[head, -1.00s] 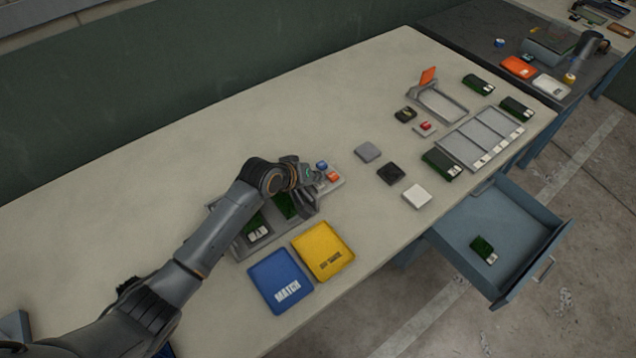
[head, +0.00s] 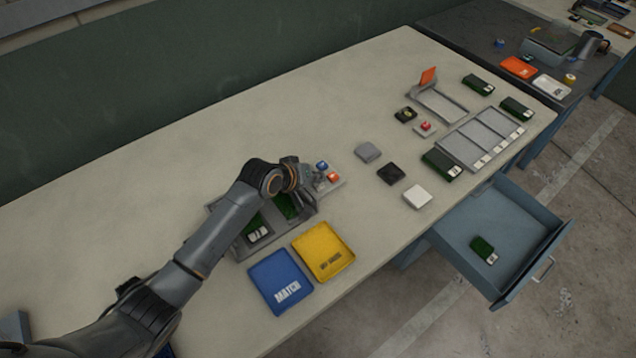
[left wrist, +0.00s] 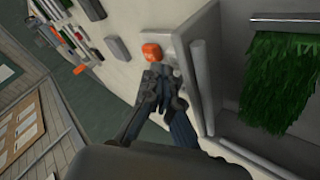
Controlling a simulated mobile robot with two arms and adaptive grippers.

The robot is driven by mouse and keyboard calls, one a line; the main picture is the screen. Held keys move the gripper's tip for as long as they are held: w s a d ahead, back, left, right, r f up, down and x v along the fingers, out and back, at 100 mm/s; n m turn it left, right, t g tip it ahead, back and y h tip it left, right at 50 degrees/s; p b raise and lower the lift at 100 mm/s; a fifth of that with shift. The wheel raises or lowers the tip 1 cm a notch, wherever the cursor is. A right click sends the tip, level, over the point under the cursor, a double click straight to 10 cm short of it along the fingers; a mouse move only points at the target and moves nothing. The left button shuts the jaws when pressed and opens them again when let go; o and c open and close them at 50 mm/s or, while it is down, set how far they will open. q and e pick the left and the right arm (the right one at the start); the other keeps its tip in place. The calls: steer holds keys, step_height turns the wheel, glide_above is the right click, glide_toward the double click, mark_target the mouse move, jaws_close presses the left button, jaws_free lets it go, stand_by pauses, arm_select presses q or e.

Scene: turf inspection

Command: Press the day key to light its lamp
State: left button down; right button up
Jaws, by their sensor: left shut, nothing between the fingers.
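A small grey key panel (head: 339,184) sits at the right end of the grey turf tray (head: 243,252). It carries a blue key (head: 322,165) and an orange-red key (head: 333,177). The orange key also shows in the left wrist view (left wrist: 152,52). I cannot read which is the day key, and no lit lamp can be made out. My left gripper (head: 319,182) is shut and empty, low over the panel beside these keys, hiding part of it. In the left wrist view its fingertips (left wrist: 158,74) are close below the orange key; contact cannot be told.
Green turf samples lie in the tray. A blue MATCH pad (head: 280,283) and a yellow pad (head: 323,251) lie in front of it. Grey, black and white blocks, a slotted rack (head: 480,139) and an open drawer (head: 500,240) are to the right. The table behind the tray is clear.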

mark_target(315, 187)
arm_select(q)
steer(key=shift+f, duration=0.4)
steer(key=shift+f, duration=0.3)
stand_by(0.4)
steer(key=shift+s+f+b, duration=0.35)
steer(key=shift+f, duration=0.4)
steer(key=shift+r, duration=0.1)
steer(key=shift+w+a+r+p, duration=0.1)
steer(key=shift+w+r+p, duration=0.1)
steer(key=shift+r+p, duration=0.6)
steer(key=shift+s+f, duration=0.1)
steer(key=shift+a, duration=0.1)
step_height(315, 187, up, 7)
steer(key=p, duration=0.7)
steer(key=shift+f, duration=0.1)
